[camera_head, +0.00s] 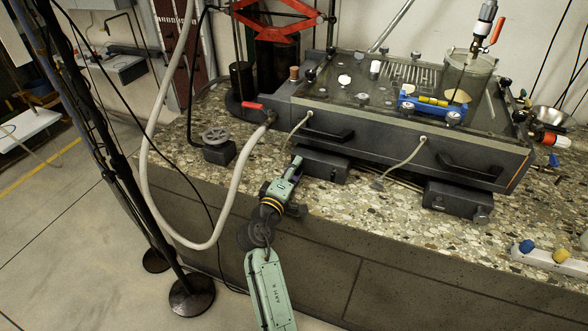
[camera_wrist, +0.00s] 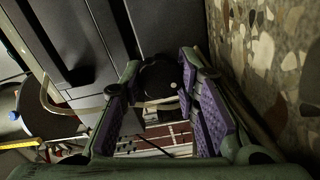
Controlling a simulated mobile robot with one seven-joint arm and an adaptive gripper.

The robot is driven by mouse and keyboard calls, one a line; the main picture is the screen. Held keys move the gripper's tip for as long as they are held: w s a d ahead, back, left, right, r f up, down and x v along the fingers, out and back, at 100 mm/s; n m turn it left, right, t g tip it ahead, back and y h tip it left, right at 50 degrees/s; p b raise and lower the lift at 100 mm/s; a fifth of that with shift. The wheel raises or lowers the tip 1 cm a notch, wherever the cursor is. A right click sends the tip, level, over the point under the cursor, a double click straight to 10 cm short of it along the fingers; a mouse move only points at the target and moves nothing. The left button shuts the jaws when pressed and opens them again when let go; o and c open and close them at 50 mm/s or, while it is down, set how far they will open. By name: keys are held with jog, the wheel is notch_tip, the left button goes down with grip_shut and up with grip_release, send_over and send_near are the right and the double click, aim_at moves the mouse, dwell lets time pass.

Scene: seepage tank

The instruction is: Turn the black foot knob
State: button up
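The dark tank stands on foot blocks on the speckled stone bench. The left foot block (camera_head: 321,166) is beside my gripper (camera_head: 295,163), which hides part of its left end. In the wrist view a round black knob (camera_wrist: 158,82) with a small light spot shows ahead, between my gripper's tips (camera_wrist: 160,68). The purple-padded fingers are spread apart. I cannot tell whether either finger touches the knob. The right foot block (camera_head: 458,200) has a dark round knob (camera_head: 481,214) at its front right, well away from my gripper.
A thin hose (camera_head: 405,160) hangs from the tank front between the foot blocks. A black handle (camera_head: 327,136) sticks out above the left block. A grey valve wheel (camera_head: 215,136) and a thick pale hose (camera_head: 150,190) are at the left. The stone bench lies close on the wrist view's right.

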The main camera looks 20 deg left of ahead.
jog(key=o, duration=0.4)
jog(key=shift+o, duration=0.2)
jog(key=s, duration=1.2)
jog(key=shift+a, duration=0.2)
